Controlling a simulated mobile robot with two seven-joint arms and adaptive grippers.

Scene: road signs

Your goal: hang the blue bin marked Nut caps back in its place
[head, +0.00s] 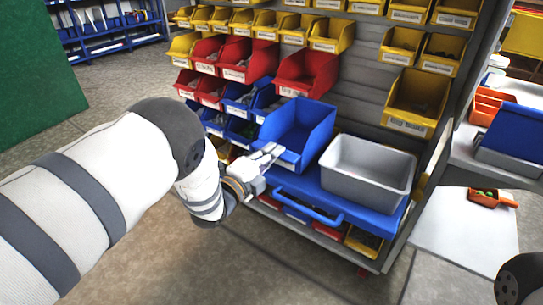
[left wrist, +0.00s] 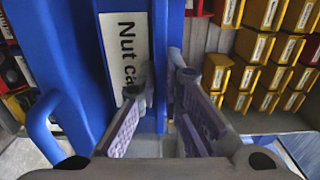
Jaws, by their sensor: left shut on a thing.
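The blue bin (head: 301,130) is empty as far as I can see and sits over the left part of the blue shelf, in front of the bin wall. In the left wrist view its white label (left wrist: 124,52) reads "Nut ca", the rest hidden by a finger. My left gripper (head: 266,158) is at the bin's front left, shut on its front edge. In the left wrist view its two purple-padded fingers (left wrist: 164,98) stand on either side of the blue front. I cannot tell whether the bin touches the shelf. My right gripper is out of view.
A grey tub (head: 368,167) stands right beside the bin on the blue shelf (head: 335,192), which has a blue handle (head: 308,208). Rows of yellow, red and blue bins hang behind. A white table (head: 465,228) with an orange scoop (head: 488,199) is at right.

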